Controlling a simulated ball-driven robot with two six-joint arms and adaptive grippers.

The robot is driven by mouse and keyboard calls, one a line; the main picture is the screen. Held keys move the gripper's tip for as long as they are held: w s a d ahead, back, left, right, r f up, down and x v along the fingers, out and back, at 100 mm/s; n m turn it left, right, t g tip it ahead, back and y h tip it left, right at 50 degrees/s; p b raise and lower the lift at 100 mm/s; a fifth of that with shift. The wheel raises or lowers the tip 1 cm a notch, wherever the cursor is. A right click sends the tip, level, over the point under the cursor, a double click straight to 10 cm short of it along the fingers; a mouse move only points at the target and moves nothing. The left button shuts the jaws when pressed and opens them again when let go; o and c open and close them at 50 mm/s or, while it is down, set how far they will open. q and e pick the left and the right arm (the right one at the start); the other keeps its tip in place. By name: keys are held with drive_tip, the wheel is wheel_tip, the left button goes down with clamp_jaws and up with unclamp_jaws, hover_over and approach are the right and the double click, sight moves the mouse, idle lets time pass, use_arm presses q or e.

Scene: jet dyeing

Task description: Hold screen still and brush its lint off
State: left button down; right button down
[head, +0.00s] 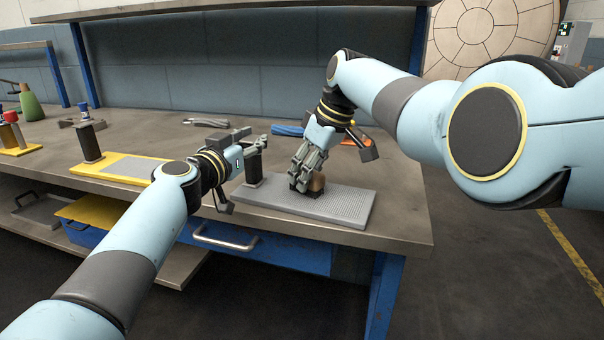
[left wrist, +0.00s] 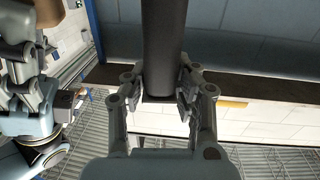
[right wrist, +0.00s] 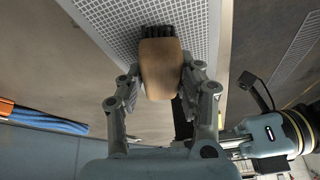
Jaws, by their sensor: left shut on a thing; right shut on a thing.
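The grey perforated screen (head: 345,205) lies flat near the bench's front edge; it also fills the upper part of the right wrist view (right wrist: 198,25). A dark upright handle (head: 253,172) stands at its left end. My left gripper (head: 260,146) is shut on this handle, a dark cylinder in the left wrist view (left wrist: 163,45). My right gripper (head: 306,168) is shut on a brush with a tan wooden body (right wrist: 160,68). The brush's dark bristles point at the screen and seem to touch it. I cannot make out lint on the screen.
A yellow-framed panel (head: 105,164) with a dark post (head: 89,142) lies on the bench (head: 150,126) to the left. Blue and orange items (head: 288,130) lie behind my right gripper. Bottles stand far left. A drawer handle (head: 224,240) is below the bench edge.

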drive_tip(key=shift+s+d+f, duration=0.1)
drive_tip(key=shift+s+d, duration=0.5)
drive_tip(key=shift+d, duration=0.8)
drive_tip(key=shift+s+d+r, duration=0.1)
drive_tip(key=shift+s+d, duration=0.5)
drive_tip(key=shift+d, duration=0.8)
drive_tip(key=shift+s+d+f, duration=0.1)
drive_tip(key=shift+s+d, duration=0.5)
drive_tip(key=shift+d, duration=0.8)
drive_tip(key=shift+w+a, duration=0.7)
drive_tip(key=shift+a, duration=0.95)
drive_tip(key=shift+w+a, duration=0.7)
drive_tip(key=shift+a, duration=1)
drive_tip(key=shift+w+a, duration=0.7)
drive_tip(key=shift+a, duration=0.95)
drive_tip(key=shift+d+r, duration=0.1)
drive_tip(key=shift+r, duration=4.05)
use_arm(q)
drive_tip(key=c, duration=1)
unclamp_jaws()
drive_tip(key=shift+s+a, duration=0.1)
